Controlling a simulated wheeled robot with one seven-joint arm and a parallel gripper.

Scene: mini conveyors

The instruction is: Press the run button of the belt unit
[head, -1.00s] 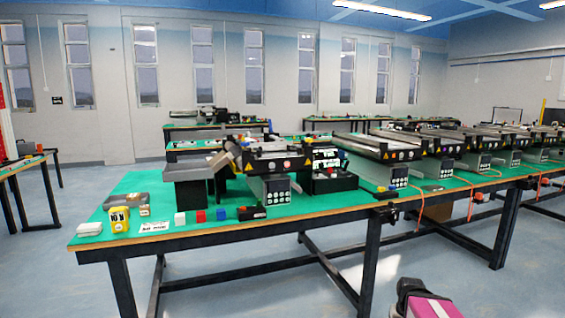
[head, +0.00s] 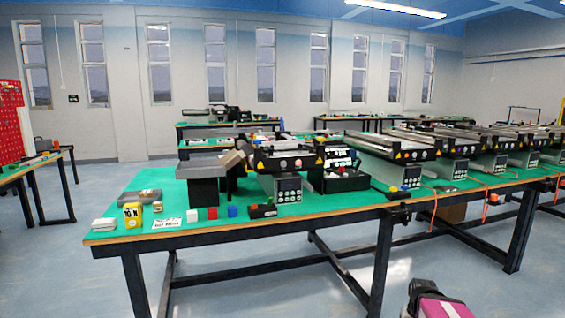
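A part of my arm, dark with a magenta panel, shows at the bottom right edge. My gripper's fingers are not in view. The arm part is well in front of the bench and apart from the belt unit.
The green workbench (head: 330,205) runs across the view. White, red and blue cubes (head: 213,213), a yellow device (head: 132,214) and a label card (head: 167,223) lie near the front edge. More conveyors (head: 392,146) line the right. Floor before the bench is clear.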

